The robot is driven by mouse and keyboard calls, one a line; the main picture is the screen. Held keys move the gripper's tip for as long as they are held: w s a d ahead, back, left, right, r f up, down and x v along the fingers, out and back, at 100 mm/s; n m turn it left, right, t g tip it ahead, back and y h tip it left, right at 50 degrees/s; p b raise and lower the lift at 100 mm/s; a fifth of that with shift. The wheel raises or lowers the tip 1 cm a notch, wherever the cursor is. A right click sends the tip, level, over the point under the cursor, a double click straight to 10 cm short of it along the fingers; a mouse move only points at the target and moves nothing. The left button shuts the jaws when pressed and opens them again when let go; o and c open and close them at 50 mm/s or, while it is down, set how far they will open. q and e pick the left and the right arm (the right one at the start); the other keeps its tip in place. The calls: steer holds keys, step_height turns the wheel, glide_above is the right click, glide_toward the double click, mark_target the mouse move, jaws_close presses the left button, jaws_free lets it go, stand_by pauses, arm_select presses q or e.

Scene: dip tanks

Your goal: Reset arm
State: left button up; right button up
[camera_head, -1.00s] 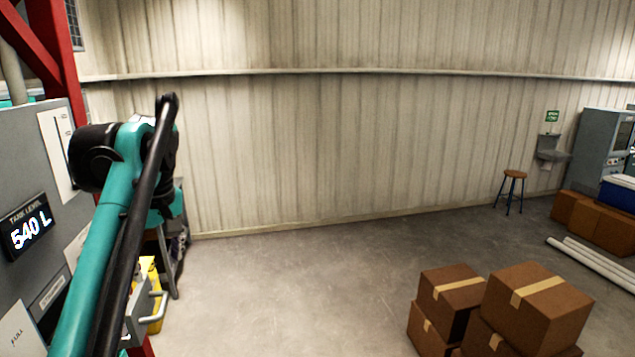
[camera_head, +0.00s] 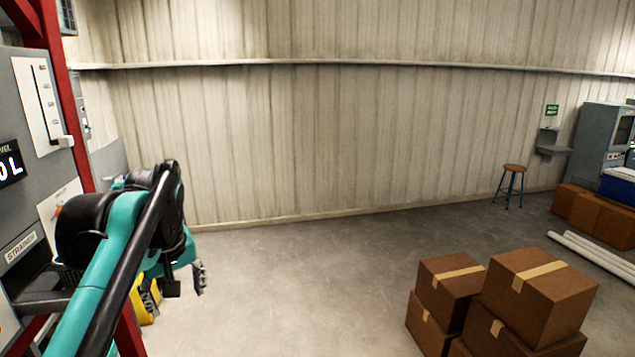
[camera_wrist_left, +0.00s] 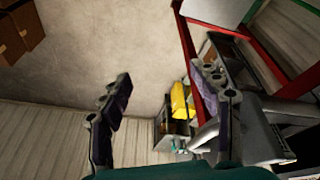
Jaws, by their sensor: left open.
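My left arm comes in from the left of the head view, teal and black, bent at the elbow beside the grey tank panel (camera_head: 22,105). My left gripper (camera_head: 188,282) is partly hidden behind the arm and hangs above the floor. In the left wrist view my left gripper (camera_wrist_left: 165,92) has its two dark fingers spread wide with nothing between them. My right gripper shows in neither view.
The panel has a level display (camera_head: 8,165) and a strainer label (camera_head: 20,247). A yellow object (camera_head: 145,300) stands low behind my arm, near a red post (camera_head: 66,110). Cardboard boxes (camera_head: 540,295) stand at right. The middle floor is clear.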

arm_select(q)
steer(key=s+d+f+m+t+b, duration=0.1)
steer(key=s+f+b, duration=0.3)
steer(key=f, duration=1.2)
steer(key=s+d+f+m+t+h+b, duration=0.1)
steer(key=s+d+f+m+b, duration=0.3)
steer(key=f+b, duration=0.8)
steer(key=s+d+f+m+t+h+b, duration=0.1)
steer(key=s+f+b, duration=0.5)
steer(key=f, duration=1.6)
steer(key=shift+s+d+f+m+t+b, duration=0.2)
steer(key=shift+d+m+t+b, duration=0.3)
steer(key=shift+d+m+b, duration=0.6)
